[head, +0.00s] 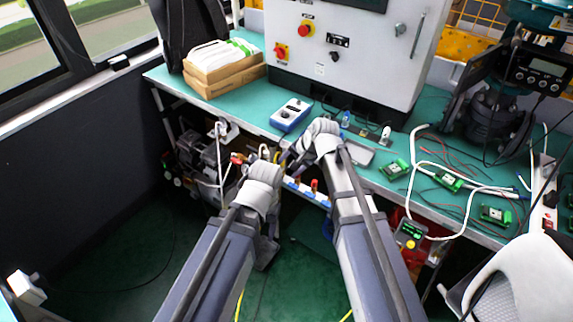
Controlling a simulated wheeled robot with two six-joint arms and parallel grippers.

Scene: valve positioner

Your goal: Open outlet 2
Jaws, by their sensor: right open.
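A row of small valve outlets (307,191) with blue and white bodies and red handles shows between my two forearms, just below the bench's front edge. The outlet numbers are too small to read, so I cannot tell which is outlet 2. My right gripper (286,161) is open, beyond the bent wrist of my right arm, close above the left end of the row. I see no contact with a handle. Part of the row is hidden behind my arms.
The green bench (265,121) carries a blue-and-white meter box (291,115), a cardboard tray (222,70), a grey control cabinet (345,60) and several green circuit boards with cables. Equipment stands underneath at left. A white chair (520,275) is at lower right.

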